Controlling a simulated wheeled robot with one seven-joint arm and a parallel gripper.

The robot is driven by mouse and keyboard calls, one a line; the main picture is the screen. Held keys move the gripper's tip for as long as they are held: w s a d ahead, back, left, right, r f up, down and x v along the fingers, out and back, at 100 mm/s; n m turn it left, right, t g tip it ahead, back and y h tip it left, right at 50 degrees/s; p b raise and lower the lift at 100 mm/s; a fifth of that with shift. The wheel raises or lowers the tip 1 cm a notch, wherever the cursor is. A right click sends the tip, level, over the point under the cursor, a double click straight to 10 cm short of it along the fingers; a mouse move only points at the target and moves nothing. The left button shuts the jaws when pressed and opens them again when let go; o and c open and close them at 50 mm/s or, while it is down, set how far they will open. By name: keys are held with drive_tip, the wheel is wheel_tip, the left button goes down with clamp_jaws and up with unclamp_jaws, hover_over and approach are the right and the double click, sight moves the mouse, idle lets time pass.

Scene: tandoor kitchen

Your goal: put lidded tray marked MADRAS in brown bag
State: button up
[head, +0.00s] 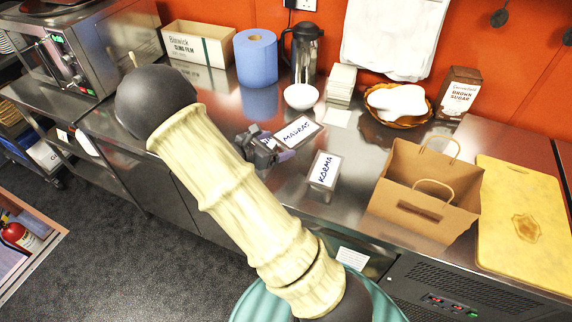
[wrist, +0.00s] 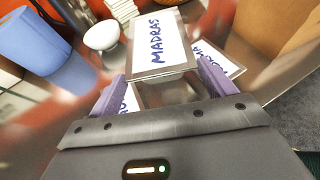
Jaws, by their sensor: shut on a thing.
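The lidded tray marked MADRAS (head: 298,132) has a white lid with blue writing. It fills the space between the purple fingers in the wrist view (wrist: 160,48). My gripper (head: 272,150) is shut on this tray, gripping it near its closer end; its fingers also show in the wrist view (wrist: 163,82). I cannot tell whether the tray is clear of the counter. The brown bag (head: 425,190) stands upright with its handles up, to the right of the tray; part of it shows in the wrist view (wrist: 283,25).
A tray marked KORMA (head: 324,170) lies between my gripper and the bag. Another white-lidded tray (head: 262,138) is partly hidden beside the gripper. A white bowl (head: 301,97), blue roll (head: 257,58) and flask (head: 304,55) stand behind. A yellow board (head: 525,210) lies right of the bag.

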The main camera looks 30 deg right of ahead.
wheel_tip(320, 180, down, 5)
drive_tip(key=shift+r, duration=0.1)
drive_tip(key=shift+a, duration=0.1)
drive_tip(key=shift+f+p, duration=0.55)
drive_tip(key=shift+f, duration=1.5)
drive_tip(key=shift+f, duration=0.25)
drive_tip(key=o, duration=1.1)
drive_tip(key=shift+o, duration=0.2)
